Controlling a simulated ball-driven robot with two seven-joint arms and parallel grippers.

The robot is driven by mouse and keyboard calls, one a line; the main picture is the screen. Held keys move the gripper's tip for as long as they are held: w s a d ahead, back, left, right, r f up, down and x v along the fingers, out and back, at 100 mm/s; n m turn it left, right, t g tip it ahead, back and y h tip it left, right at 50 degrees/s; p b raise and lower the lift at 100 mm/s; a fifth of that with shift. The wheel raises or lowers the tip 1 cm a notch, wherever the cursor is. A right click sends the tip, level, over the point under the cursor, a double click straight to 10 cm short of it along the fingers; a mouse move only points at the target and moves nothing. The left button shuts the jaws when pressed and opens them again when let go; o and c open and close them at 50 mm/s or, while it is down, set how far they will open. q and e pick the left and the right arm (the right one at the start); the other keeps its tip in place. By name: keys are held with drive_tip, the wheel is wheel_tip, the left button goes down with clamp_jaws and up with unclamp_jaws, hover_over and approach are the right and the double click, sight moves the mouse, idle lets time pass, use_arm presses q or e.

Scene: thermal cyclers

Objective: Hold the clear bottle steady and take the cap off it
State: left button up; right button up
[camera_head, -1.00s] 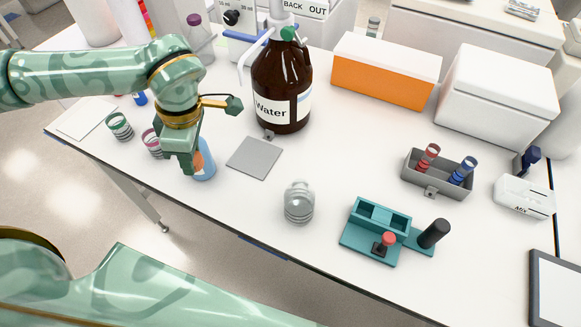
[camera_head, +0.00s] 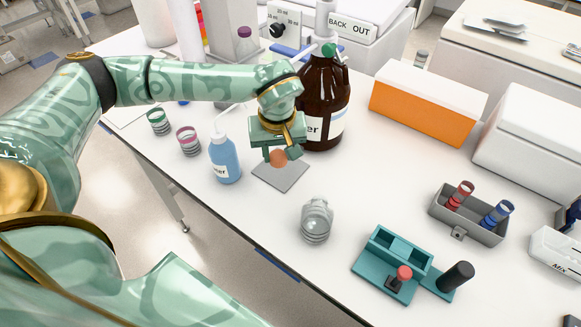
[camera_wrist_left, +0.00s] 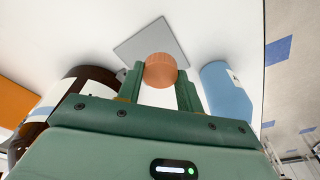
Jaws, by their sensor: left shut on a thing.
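The clear bottle (camera_head: 316,220) stands on the white bench, right of and nearer than the grey square plate (camera_head: 280,172). No cap shows on it and nothing grips it. My left gripper (camera_head: 278,154) is shut on an orange cap (camera_head: 279,158). In the left wrist view the orange cap (camera_wrist_left: 160,69) sits between the two green fingers, with the grey plate (camera_wrist_left: 150,42) beyond it. The gripper holds the cap above the plate, apart from the bottle. My right gripper is not in view.
A blue bottle (camera_head: 224,162) stands left of the gripper, and the brown water bottle (camera_head: 323,100) stands close behind it. A teal holder (camera_head: 392,265) is right of the clear bottle. A grey tube tray (camera_head: 468,226) is further right. The bench around the clear bottle is clear.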

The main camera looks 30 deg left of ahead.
sight(290, 173)
use_arm(q)
drive_tip(key=w+f, duration=0.1)
drive_tip(key=f, duration=0.1)
drive_tip(key=w+d+f+b, duration=0.1)
drive_tip(key=w+f, duration=0.1)
drive_tip(key=shift+w+f+b, duration=0.1)
drive_tip(key=shift+f+b, duration=0.4)
drive_tip(key=shift+f, duration=1.1)
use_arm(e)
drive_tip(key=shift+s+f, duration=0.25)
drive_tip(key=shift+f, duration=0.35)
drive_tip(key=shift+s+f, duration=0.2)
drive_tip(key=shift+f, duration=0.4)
use_arm(q)
drive_tip(key=shift+f, duration=0.2)
drive_tip(key=o, duration=1)
drive_tip(key=r+p, duration=0.1)
drive_tip(key=r, duration=0.3)
drive_tip(key=s+r+p, duration=0.1)
drive_tip(key=r, duration=0.3)
drive_tip(key=d+r+p, duration=0.1)
drive_tip(key=r, duration=0.3)
drive_tip(key=shift+s+d+r, duration=0.1)
drive_tip(key=shift+s+r, duration=0.05)
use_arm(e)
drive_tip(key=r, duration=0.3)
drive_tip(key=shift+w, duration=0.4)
